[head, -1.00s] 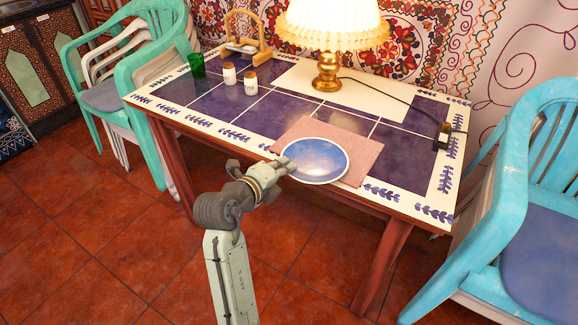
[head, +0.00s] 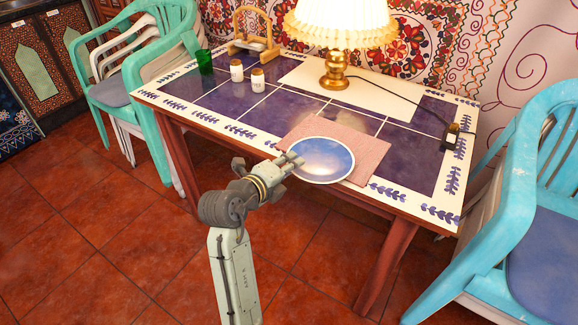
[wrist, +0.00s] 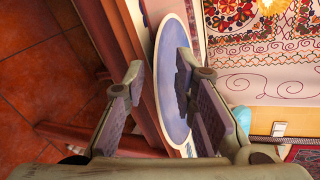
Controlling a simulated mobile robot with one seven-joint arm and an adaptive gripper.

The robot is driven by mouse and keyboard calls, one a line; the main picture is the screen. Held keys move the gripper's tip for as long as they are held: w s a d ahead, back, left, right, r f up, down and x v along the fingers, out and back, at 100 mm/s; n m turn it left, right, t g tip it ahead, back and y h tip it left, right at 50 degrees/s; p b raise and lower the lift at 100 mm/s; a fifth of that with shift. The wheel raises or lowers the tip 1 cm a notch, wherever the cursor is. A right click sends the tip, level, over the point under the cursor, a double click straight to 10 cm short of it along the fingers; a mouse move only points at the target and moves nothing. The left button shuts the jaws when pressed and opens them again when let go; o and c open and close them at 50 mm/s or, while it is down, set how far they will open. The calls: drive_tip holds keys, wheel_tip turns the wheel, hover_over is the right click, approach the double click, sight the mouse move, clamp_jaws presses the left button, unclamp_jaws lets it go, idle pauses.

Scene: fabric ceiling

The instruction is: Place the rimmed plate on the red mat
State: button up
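The rimmed plate (head: 323,160), blue with a pale rim, lies flat over the front left part of the red mat (head: 366,158), overhanging its front left side near the table's front edge. I cannot tell whether it touches the mat all over. My gripper (head: 296,160) is at the plate's left rim. In the wrist view my gripper (wrist: 160,95) has its fingers spread apart, with the plate (wrist: 172,112) seen between and beyond them. The right finger hides part of the plate. No firm hold on the rim shows.
The tiled table (head: 270,105) carries a lit lamp (head: 335,75) behind the mat, two small jars (head: 257,79), a green glass (head: 204,62) and a wooden stand (head: 250,35). Chairs stand at the left (head: 120,90) and right (head: 530,200). Table right of the mat is mostly clear.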

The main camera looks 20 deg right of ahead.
drive_tip(key=b+v, duration=0.2)
drive_tip(key=v, duration=1)
drive_tip(key=shift+r+b, duration=0.2)
drive_tip(key=shift+b, duration=0.2)
